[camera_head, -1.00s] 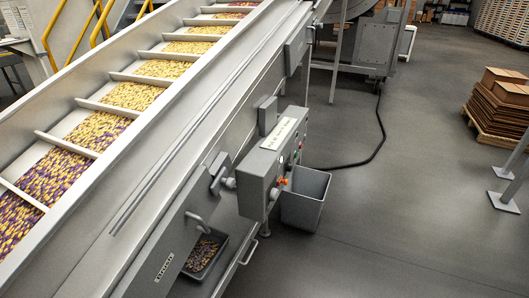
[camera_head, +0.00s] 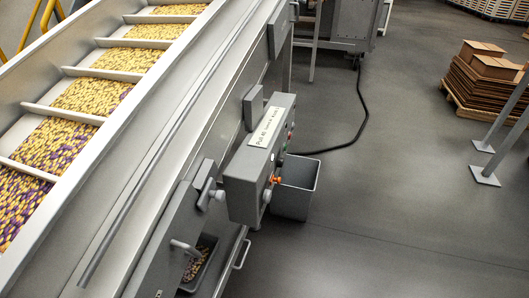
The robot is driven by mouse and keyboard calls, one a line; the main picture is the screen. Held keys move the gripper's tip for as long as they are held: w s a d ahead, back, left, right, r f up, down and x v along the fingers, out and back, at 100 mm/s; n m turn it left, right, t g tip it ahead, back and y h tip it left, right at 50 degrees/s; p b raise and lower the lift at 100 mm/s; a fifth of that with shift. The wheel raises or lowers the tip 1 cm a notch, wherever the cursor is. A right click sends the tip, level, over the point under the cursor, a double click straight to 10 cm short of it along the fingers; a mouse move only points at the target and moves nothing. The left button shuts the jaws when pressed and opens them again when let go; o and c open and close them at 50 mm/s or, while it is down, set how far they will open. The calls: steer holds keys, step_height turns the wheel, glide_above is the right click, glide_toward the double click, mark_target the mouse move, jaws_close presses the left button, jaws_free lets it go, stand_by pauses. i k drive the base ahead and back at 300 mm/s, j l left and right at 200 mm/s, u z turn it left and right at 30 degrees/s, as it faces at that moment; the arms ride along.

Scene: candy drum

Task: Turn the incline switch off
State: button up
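The incline conveyor (camera_head: 150,150) runs from the lower left to the top of the view, its belt divided by cleats and loaded with yellow and purple candy (camera_head: 95,95). A grey control box (camera_head: 243,180) is mounted on its right side, with a white label (camera_head: 265,127) on top. Its right face carries several small controls, including an orange one (camera_head: 276,179), a green one (camera_head: 284,147) and a grey knob (camera_head: 266,196). I cannot tell which one is the incline switch or how it is set. My gripper is not in view.
A grey bin (camera_head: 296,188) stands on the floor beside the box. A tray with candy (camera_head: 199,262) sits under the conveyor. A black cable (camera_head: 362,110) crosses the floor. Stacked cardboard (camera_head: 490,80) and metal posts (camera_head: 490,165) stand at right. The floor between is clear.

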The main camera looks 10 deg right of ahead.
mark_target(267, 193)
steer(key=i+l+z, duration=0.1)
steer(key=i+l, duration=0.45)
steer(key=l, duration=0.15)
steer(key=i+l+z, duration=0.15)
steer(key=i+l, duration=0.4)
steer(key=l, duration=0.15)
